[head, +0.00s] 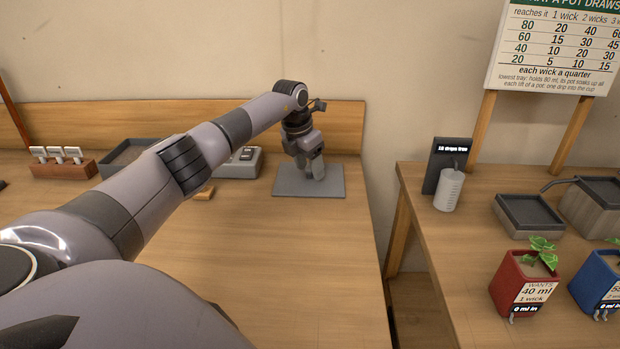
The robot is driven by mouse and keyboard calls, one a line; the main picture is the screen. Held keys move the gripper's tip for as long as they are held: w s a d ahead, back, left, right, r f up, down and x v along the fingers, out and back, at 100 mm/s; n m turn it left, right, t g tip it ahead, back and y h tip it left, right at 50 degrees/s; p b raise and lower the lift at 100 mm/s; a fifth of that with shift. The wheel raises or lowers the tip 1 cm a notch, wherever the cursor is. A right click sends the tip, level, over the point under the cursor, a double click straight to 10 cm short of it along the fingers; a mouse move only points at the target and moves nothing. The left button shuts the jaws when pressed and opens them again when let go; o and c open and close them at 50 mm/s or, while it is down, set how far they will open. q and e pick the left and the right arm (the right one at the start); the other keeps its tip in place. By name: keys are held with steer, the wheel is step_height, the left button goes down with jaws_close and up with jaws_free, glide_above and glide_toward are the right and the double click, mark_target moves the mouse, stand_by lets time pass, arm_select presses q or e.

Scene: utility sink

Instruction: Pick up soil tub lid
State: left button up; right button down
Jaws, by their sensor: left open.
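A flat grey rectangular plate, which looks like the soil tub lid (330,189), lies at the back right of the left wooden table. My left gripper (314,174) points down over the middle of it, open, with its fingertips at or just above its surface. I cannot tell whether they touch it. The gripper hides part of the plate's back edge. My right gripper is not in view.
Left of the plate are a grey box (238,165), a dark tray (122,152) and a wooden rack with white tags (62,168). A gap separates the right table, which holds a white cylinder (449,190), a tray (528,214), a red pot (510,285) and a blue pot (590,283).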

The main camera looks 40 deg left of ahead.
arm_select(q)
jaws_close()
